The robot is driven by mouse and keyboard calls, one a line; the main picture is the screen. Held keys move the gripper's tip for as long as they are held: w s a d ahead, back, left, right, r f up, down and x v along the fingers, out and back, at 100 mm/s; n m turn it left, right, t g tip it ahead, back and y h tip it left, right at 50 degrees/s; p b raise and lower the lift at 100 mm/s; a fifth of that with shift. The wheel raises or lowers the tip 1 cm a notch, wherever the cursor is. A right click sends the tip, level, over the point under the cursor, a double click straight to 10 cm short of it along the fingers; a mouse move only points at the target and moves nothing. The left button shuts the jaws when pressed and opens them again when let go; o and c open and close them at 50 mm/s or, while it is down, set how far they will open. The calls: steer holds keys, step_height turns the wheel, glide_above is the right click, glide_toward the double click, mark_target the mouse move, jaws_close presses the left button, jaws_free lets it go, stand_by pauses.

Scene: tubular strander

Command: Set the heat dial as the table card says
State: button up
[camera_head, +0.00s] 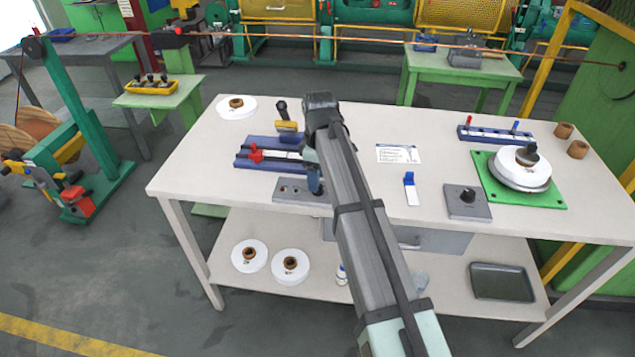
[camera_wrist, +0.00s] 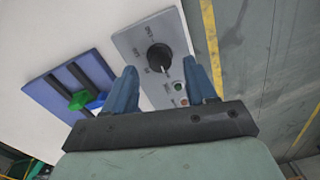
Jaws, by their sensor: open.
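The heat dial is a round black knob (camera_wrist: 159,57) on a grey panel (camera_wrist: 147,32) in the wrist view. A pale mark shows at its lower edge; the panel lettering is too small to read. A green and a red button sit below it. My gripper (camera_wrist: 160,70) is open and empty, its blue fingertips to either side of the dial's lower part, with no clear contact. In the head view my gripper (camera_head: 314,180) is over the grey panel (camera_head: 287,195) at the table's front edge, and my arm hides the dial. The white table card (camera_head: 398,154) lies right of my arm, its print unreadable.
A blue fixture with clamps (camera_head: 245,163) lies just behind the panel. It also shows in the wrist view (camera_wrist: 52,93). To the right are a blue-and-white tool (camera_head: 411,190), a grey block with a black knob (camera_head: 467,203) and a green plate (camera_head: 548,196) carrying a white spool.

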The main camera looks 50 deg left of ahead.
steer(key=shift+f, duration=1.3)
steer(key=shift+c, duration=0.4)
jaws_close()
